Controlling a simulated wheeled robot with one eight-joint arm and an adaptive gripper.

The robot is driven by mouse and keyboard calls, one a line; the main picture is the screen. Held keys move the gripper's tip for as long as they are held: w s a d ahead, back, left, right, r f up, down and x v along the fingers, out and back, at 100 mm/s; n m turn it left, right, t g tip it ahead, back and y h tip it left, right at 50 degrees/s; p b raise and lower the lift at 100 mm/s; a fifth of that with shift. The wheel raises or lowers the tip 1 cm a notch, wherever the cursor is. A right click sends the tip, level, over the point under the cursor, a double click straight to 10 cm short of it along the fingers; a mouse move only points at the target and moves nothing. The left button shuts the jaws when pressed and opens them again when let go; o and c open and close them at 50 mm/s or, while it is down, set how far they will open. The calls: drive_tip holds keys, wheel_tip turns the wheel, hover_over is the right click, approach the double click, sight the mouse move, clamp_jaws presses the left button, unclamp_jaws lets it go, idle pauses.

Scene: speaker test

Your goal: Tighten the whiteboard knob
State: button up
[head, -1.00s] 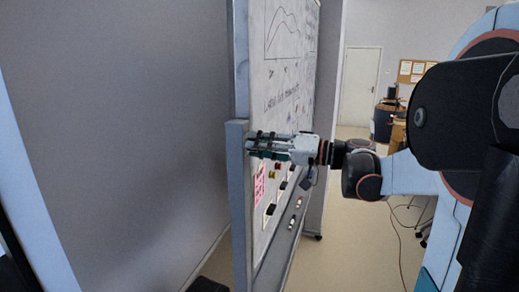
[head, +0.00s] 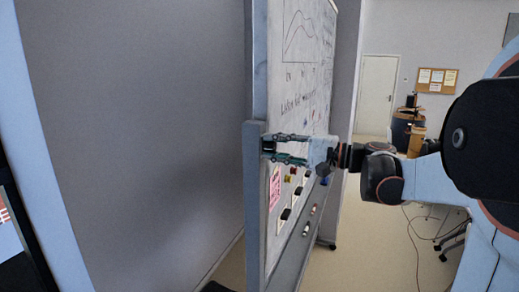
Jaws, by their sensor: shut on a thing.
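The whiteboard (head: 305,95) stands upright and is seen at a steep angle in the head view. Its grey side post (head: 254,205) rises along the near edge. My gripper (head: 268,148) reaches in from the right, with one finger above the other and the fingertips against the face of the post. It is shut on the knob, which is small and dark and mostly hidden between the fingertips. How tight the knob is cannot be seen.
The board carries drawings, a pink note (head: 274,188), small magnets and erasers. Markers lie on its lower tray (head: 290,262). A grey wall is at left. A desk, a door (head: 376,95) and cables on the floor are behind at right.

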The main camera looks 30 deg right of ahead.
drive_tip(key=shift+m, duration=0.6)
drive_tip(key=o, duration=1)
drive_tip(key=shift+o, duration=0.2)
drive_tip(key=shift+s+d, duration=0.1)
drive_tip(key=v, duration=1.1)
drive_tip(key=shift+s+d, duration=0.25)
drive_tip(key=shift+s, duration=0.05)
drive_tip(key=shift+f, duration=0.1)
